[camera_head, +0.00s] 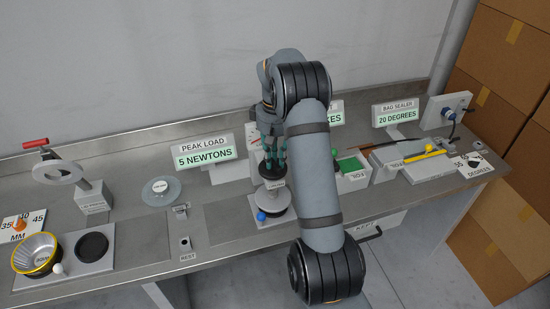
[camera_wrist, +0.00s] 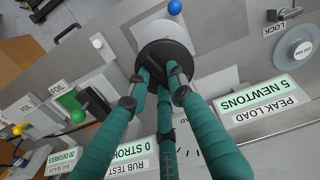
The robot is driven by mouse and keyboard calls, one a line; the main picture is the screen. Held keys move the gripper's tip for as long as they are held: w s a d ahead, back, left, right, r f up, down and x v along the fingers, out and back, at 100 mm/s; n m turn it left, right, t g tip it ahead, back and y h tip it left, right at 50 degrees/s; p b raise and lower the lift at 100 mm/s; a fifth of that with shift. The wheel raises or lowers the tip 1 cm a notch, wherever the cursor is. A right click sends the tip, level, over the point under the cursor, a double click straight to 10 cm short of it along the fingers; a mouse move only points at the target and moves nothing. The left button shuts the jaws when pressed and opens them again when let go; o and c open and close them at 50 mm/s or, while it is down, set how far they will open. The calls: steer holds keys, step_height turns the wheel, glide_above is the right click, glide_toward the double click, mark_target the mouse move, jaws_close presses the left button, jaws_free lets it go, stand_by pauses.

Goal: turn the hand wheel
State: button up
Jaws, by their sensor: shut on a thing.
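A black round hand wheel (camera_head: 267,172) sits on top of the press, over a pale round body (camera_head: 274,196) with a small label. In the wrist view, the wheel (camera_wrist: 163,50) is a dark disc at the upper middle. My gripper (camera_head: 273,158) comes down from above with its teal fingers at the wheel. In the wrist view, the fingertips (camera_wrist: 158,84) are closed in on the wheel's hub and partly hide it. My gripper is shut on the wheel.
A blue ball (camera_head: 261,216) is at the press's front. The peak load display (camera_head: 206,156) behind reads 5 NEWTONS. A green block (camera_head: 351,165) and a bag sealer (camera_head: 428,160) stand to the right. A red-handled fixture (camera_head: 60,172) and a yellow-rimmed bowl (camera_head: 37,253) stand at left.

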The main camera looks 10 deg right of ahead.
jaws_close()
steer(key=m+b, duration=0.2)
steer(key=m, duration=0.2)
steer(key=shift+s+f, duration=0.1)
steer(key=m+b, duration=0.1)
steer(key=m, duration=0.3)
steer(key=shift+s+a+m+b, duration=0.1)
steer(key=shift+a+m+b, duration=0.05)
steer(key=shift+m+b, duration=0.2)
steer(key=m+b, duration=0.1)
steer(key=m, duration=0.3)
steer(key=shift+a+b, duration=0.1)
steer(key=shift+b, duration=0.2)
steer(key=shift+a+m+b, duration=0.15)
steer(key=shift+m+b, duration=0.5)
steer(key=shift+m, duration=1.8)
steer(key=o, duration=0.5)
jaws_free()
